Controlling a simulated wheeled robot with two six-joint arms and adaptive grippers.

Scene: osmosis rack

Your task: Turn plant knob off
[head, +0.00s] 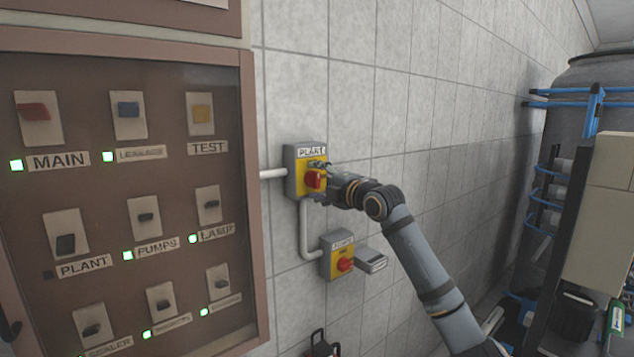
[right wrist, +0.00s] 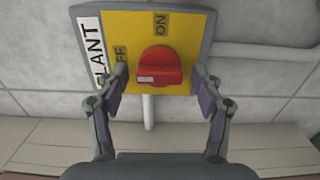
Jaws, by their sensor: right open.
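The PLANT switch box (head: 293,187) is on the tiled wall, grey with a yellow face and a red knob (head: 313,180). In the right wrist view the red knob (right wrist: 160,67) sits in the middle of the yellow plate (right wrist: 188,24). ON is printed above it in that view and a partly hidden OFF at its left. A white mark is on the knob's left side, toward OFF. My right gripper (head: 325,182) is at the switch. In the wrist view its open fingers (right wrist: 160,80) stand on either side of the knob, with gaps. My left gripper is out of view.
Below is a second yellow switch box with a red knob (head: 344,265) and a grey padlock-like block (head: 371,260) beside it. A brown panel (head: 100,190) with labelled switches fills the left. Pipes (head: 306,232) run along the wall. A tank and blue pipes (head: 597,104) stand right.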

